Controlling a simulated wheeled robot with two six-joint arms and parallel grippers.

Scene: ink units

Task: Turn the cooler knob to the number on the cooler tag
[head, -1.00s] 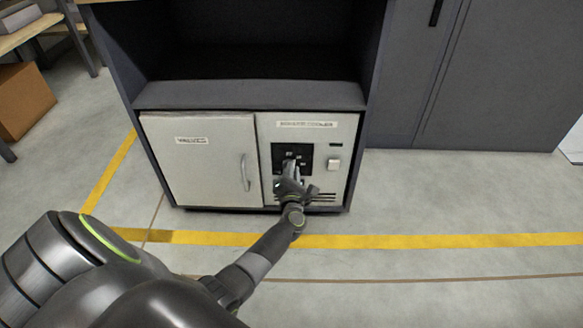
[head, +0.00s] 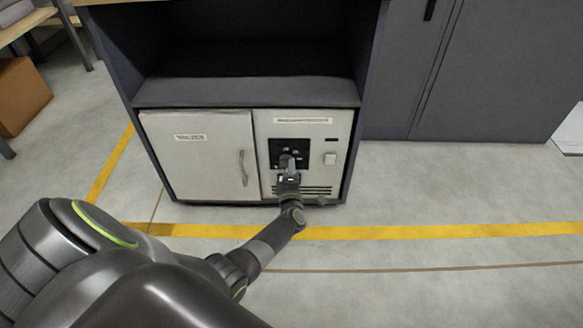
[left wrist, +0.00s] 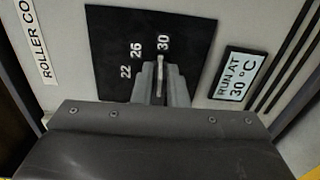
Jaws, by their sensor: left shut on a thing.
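The cooler (head: 303,125) is a white panel at the right of the cabinet's lower part, with a black dial plate (head: 275,147). In the left wrist view the dial plate (left wrist: 110,35) shows 22, 26 and 30. The thin grey knob (left wrist: 160,68) points at or very near the 30. The cooler tag (left wrist: 238,77) reads "RUN AT 30 °C". My left gripper (left wrist: 160,86) is shut on the knob, with a finger on each side. In the head view the left gripper (head: 288,168) covers much of the knob. My right gripper is out of view.
A white door (head: 200,160) with a handle is left of the cooler. Grey cabinets (head: 490,70) stand at the right. The floor in front, with yellow lines (head: 430,232), is clear.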

